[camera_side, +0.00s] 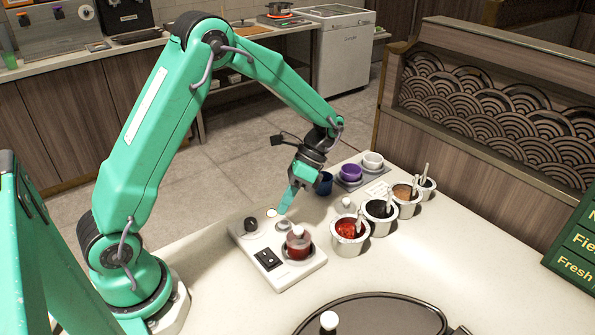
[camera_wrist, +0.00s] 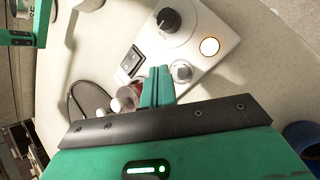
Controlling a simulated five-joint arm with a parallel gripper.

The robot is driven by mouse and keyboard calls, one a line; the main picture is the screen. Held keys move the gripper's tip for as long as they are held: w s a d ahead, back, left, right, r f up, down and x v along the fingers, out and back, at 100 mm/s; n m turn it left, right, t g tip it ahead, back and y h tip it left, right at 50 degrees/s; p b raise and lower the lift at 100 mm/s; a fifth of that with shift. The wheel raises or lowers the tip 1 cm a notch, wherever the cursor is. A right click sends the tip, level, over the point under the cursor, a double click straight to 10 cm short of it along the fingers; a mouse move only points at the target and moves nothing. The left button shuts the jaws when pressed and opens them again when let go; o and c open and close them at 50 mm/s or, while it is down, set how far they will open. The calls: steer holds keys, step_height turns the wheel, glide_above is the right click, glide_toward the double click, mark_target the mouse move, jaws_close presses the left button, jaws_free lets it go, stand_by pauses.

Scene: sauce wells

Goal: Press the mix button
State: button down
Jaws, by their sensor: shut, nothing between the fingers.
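The white mixer base (camera_side: 305,267) stands on the pale counter. It bears a round lit button (camera_side: 271,212), which glows cream in the wrist view (camera_wrist: 209,46). No label shows which control is the mix button. A black knob (camera_side: 250,224), a black rocker switch (camera_side: 267,259) and a small round metal part (camera_wrist: 182,71) are also on the base. A jar with red contents (camera_side: 298,247) stands on it, partly hidden by my fingers in the wrist view. My gripper (camera_side: 282,211) is shut and empty, pointing down close to the lit button; contact cannot be told.
Several white sauce pots with spoons, including a red one (camera_side: 350,242), stand right of the base. A dark blue cup (camera_side: 324,184) is behind my gripper, near a purple bowl (camera_side: 350,173). A round dark plate (camera_side: 370,315) lies in front.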

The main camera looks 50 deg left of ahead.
steer(key=shift+r, duration=1.35)
steer(key=r, duration=0.1)
step_height(320, 180, up, 7)
steer(key=n+t, duration=0.3)
steer(key=t, duration=0.2)
glide_above(285, 224)
steer(key=s, duration=0.3)
steer(key=s+r+n+t, duration=0.5)
steer(key=s+r+t, duration=0.1)
steer(key=s+t, duration=0.2)
steer(key=shift+s+d+r, duration=0.35)
steer(key=shift+s+r, duration=0.05)
steer(key=shift+s, duration=0.3)
